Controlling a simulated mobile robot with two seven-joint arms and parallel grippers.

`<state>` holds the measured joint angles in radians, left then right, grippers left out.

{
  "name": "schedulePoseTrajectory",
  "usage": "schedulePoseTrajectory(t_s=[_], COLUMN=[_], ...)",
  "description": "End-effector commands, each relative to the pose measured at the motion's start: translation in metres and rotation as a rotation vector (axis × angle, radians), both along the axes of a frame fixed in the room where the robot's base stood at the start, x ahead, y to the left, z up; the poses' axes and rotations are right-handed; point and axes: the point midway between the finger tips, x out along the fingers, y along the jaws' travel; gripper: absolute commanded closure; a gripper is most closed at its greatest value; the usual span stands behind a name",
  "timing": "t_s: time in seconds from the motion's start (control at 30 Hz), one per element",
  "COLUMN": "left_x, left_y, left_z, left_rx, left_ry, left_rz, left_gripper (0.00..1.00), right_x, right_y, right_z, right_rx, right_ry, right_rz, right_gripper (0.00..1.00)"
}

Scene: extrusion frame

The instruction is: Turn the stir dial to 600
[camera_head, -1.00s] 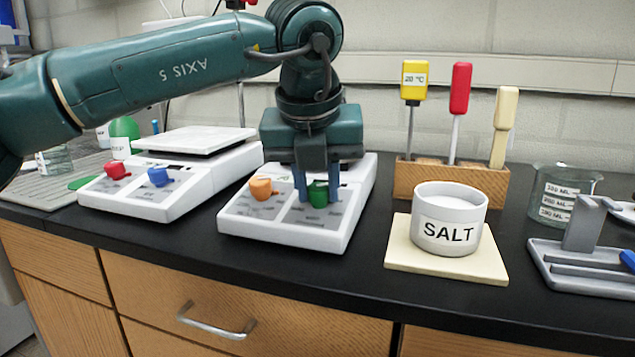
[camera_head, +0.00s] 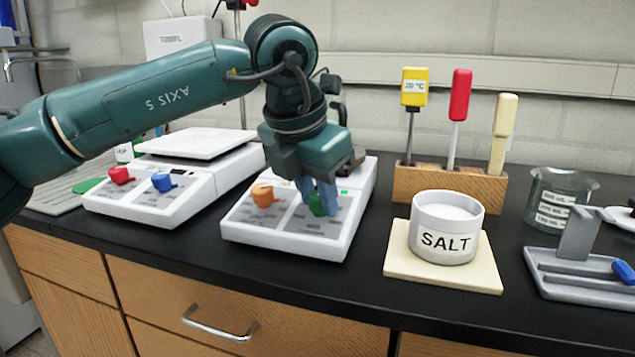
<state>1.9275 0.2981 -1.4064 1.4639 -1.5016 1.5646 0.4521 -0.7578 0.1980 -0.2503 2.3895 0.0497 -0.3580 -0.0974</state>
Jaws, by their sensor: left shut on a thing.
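A white hotplate stirrer (camera_head: 290,245) stands on the black bench in the middle. Its front panel carries an orange dial (camera_head: 265,196) on the left and a green dial (camera_head: 316,204) on the right. My left gripper (camera_head: 318,200) comes down from above and is shut on the green dial; its blue fingers hide part of the dial. The gripper is turned and tilted over the panel. The panel's printed marks are too small to read, so I cannot tell which dial is for stirring or its setting. My right gripper is not in view.
A second white device (camera_head: 150,210) with red (camera_head: 120,176) and blue (camera_head: 163,182) dials stands to the left. A salt pot (camera_head: 446,228) on a pale board, a wooden rack (camera_head: 450,184) with three probes, a beaker (camera_head: 560,190) and a grey stand (camera_head: 590,270) are to the right.

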Motion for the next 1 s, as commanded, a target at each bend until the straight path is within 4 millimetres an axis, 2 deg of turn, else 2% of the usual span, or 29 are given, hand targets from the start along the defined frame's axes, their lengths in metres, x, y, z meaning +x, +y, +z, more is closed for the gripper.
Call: schedulePoseTrajectory(t_s=[0.77, 0.87, 1.0], left_x=[0.002, 0.002, 0.003], left_y=[0.001, 0.001, 0.001], left_z=[0.004, 0.004, 0.004], left_rx=[0.146, 0.165, 0.191], left_ry=[-0.048, -0.054, -0.062], left_rz=[-0.719, -0.811, -0.940], left_gripper=[0.96, 0.96, 0.96], right_x=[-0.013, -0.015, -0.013], right_y=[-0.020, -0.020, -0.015], right_z=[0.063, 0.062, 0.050], right_rx=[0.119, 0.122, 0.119], right_ry=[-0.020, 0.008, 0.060], right_rz=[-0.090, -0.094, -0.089], right_gripper=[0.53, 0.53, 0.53])
